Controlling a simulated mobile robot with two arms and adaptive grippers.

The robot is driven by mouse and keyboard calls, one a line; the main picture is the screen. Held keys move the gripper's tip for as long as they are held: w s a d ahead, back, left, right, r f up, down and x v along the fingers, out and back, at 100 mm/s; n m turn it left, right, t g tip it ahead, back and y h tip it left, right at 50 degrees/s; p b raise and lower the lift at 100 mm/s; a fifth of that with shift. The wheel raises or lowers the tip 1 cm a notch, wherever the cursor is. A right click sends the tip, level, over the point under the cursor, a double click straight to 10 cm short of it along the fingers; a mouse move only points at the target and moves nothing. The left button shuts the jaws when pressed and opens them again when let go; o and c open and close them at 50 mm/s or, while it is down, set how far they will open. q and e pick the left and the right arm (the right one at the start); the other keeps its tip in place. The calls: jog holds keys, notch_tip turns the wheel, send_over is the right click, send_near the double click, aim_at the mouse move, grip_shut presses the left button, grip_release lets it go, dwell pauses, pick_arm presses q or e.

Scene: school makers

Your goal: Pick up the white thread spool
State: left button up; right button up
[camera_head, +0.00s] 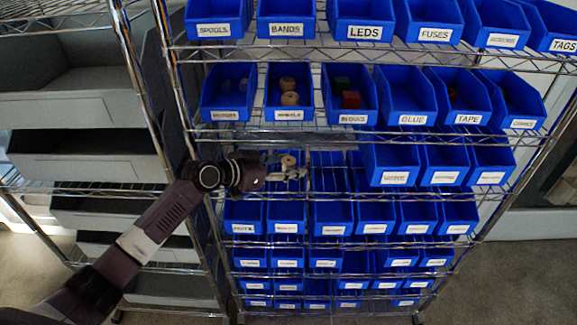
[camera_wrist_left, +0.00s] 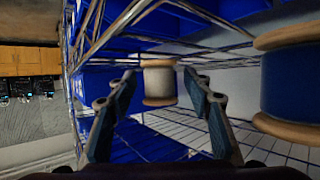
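The white thread spool (camera_wrist_left: 159,82) has wooden end discs and stands between the two fingers of my left gripper (camera_wrist_left: 159,79) in the left wrist view. A small gap shows on each side, so the fingers look open and not touching it. In the head view my left gripper (camera_head: 296,172) reaches from the left into the rack, beside a small tan-topped spool (camera_head: 288,160). A larger-looking blue spool (camera_wrist_left: 290,82) with wooden discs is close at the right edge of the left wrist view. My right gripper is not in view.
Wire shelves (camera_head: 330,137) with rows of labelled blue bins surround the gripper above, below and to the right. A bin with wooden pieces (camera_head: 289,92) is just above. Rack posts (camera_head: 180,90) stand left, beside grey trays (camera_head: 85,155). Wire shelving (camera_wrist_left: 230,135) lies below the spools.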

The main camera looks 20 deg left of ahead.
pick_arm(q)
jog(key=c, duration=0.8)
jog(key=shift+r, duration=0.1)
